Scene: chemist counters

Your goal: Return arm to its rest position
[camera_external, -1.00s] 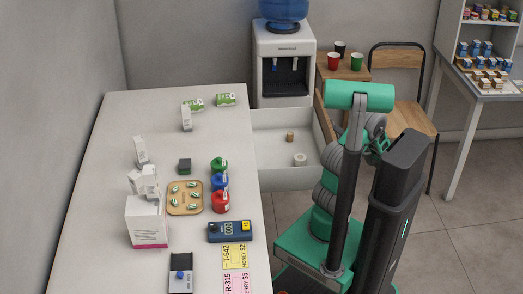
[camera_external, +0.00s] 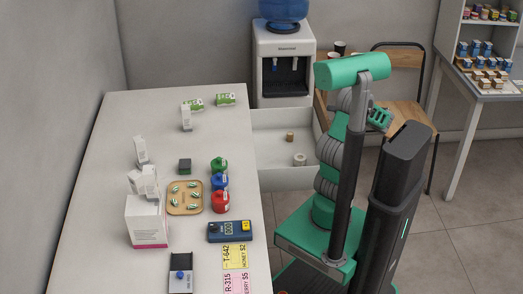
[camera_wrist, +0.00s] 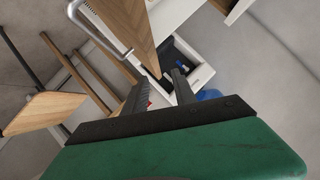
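My gripper (camera_external: 380,117) is folded in close to my dark column in the external view, high up and clear of the counter. In the wrist view my gripper (camera_wrist: 160,91) shows two dark fingers set apart with nothing held between them. My arm is bent, its upper green link level above the grey joints.
A white counter (camera_external: 110,210) with bottles, boxes and a tray stands at left. An open drawer (camera_external: 285,178) holds two small round items. A water dispenser (camera_external: 284,95), a wooden chair (camera_external: 402,112) and a shelf table (camera_external: 485,92) stand behind. Floor (camera_external: 480,235) at right is clear.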

